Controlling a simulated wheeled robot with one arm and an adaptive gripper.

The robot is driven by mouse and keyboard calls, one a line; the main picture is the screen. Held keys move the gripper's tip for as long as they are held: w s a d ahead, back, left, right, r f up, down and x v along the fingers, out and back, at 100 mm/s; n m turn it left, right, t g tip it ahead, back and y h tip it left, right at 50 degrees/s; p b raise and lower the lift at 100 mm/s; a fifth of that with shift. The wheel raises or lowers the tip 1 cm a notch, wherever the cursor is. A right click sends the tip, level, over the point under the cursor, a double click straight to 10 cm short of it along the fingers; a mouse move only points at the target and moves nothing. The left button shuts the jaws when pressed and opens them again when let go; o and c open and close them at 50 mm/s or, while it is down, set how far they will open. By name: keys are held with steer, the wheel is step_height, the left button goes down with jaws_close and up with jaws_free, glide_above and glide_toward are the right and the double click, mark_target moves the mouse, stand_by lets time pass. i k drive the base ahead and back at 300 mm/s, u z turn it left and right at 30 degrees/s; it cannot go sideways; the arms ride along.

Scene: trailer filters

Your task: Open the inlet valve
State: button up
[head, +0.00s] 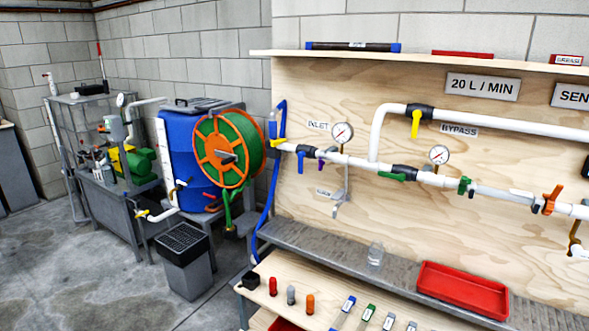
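A white pipe runs along the plywood board, with an INLET label (318,126) above its left end. Below the label is a dark valve body (306,150) with a blue lever (300,163) hanging down, across the pipe. A small purple handle (321,164) is just to its right. A yellow fitting or handle (279,143) is at the pipe's left end, by the blue hose. The label does not show which of these it names; the blue-levered valve is among the nearest. My gripper is not in view.
A pressure gauge (342,133) stands above the pipe. A green-levered valve (392,176) and a yellow-levered bypass valve (415,124) are to the right. A grey ledge (330,248), red tray (462,290) and bench lie below. A hose reel (222,150) and grey bin (187,262) are left; floor is open there.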

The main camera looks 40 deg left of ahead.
mark_target(300, 164)
steer(key=u, duration=0.7)
steer(key=i, duration=0.6)
steer(key=u, duration=1.1)
steer(key=i, duration=1)
steer(key=u, duration=0.1)
steer(key=k, duration=0.6)
steer(key=u, duration=0.75)
steer(key=i, duration=0.95)
steer(key=u, duration=0.7)
